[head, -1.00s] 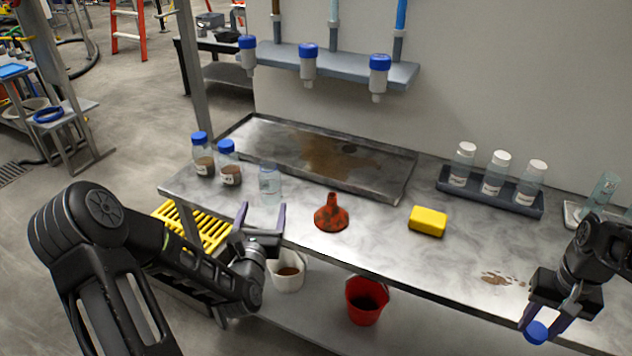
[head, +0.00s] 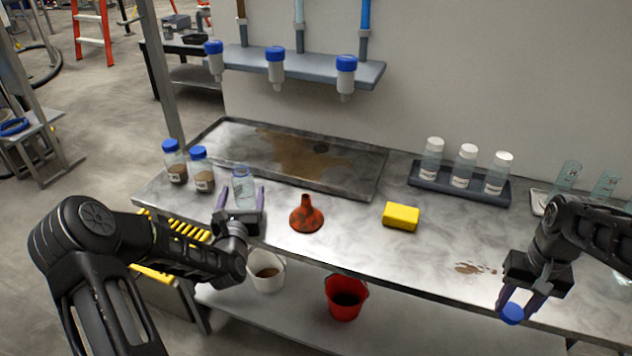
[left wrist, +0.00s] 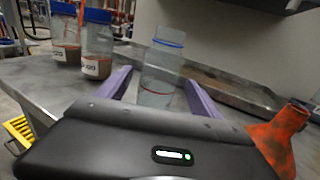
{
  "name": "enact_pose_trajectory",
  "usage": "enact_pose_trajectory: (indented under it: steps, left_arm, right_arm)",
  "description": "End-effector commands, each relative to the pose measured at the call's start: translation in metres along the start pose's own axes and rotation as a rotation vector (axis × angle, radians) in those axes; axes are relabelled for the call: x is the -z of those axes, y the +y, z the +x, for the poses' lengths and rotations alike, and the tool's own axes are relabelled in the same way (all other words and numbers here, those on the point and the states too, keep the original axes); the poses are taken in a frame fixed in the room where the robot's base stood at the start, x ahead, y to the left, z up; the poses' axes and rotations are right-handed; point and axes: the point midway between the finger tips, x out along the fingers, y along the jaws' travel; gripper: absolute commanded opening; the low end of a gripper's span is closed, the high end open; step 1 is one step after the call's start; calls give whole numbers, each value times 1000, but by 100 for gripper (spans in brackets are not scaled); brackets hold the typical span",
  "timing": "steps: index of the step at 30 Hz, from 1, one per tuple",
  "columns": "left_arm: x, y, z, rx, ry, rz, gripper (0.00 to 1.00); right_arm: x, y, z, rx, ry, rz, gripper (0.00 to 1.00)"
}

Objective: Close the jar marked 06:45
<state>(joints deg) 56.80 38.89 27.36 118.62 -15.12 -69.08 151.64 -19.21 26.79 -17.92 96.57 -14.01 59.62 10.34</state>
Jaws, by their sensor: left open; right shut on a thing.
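An uncapped clear jar (head: 243,182) stands upright near the bench's left front edge; no 06:45 marking is readable on it. In the left wrist view the jar (left wrist: 162,68) shows a blue ring near its mouth and looks mostly clear. My left gripper (head: 241,195) is open, its purple fingers to either side of the jar; I cannot tell whether they touch it. My right gripper (head: 522,300) is shut on a blue cap (head: 512,313), held at the bench's front edge on the right. Two blue-capped jars with brown contents (head: 175,165) (head: 202,173) stand left of the clear jar.
An orange funnel (head: 306,216) stands just right of the clear jar, and a yellow sponge (head: 401,216) lies farther right. A stained tray (head: 350,181) lies behind. A rack (head: 424,187) holds white-capped bottles. Buckets (head: 346,302) (head: 266,276) sit below the bench.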

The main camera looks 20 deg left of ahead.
Motion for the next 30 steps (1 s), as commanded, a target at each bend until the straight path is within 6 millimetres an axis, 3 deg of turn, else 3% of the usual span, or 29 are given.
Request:
enact_pose_trajectory:
  steps: [7,26,30]
  left_arm:
    - [-2,1,30,0,-1,0,76]
    - [-1,1,31,0,0,0,76]
    - [-1,1,31,0,0,0,64]
  right_arm:
    - [0,0,-10,0,0,0,3]
    - [0,0,-9,0,0,0,3]
    - [0,0,-9,0,0,0,3]
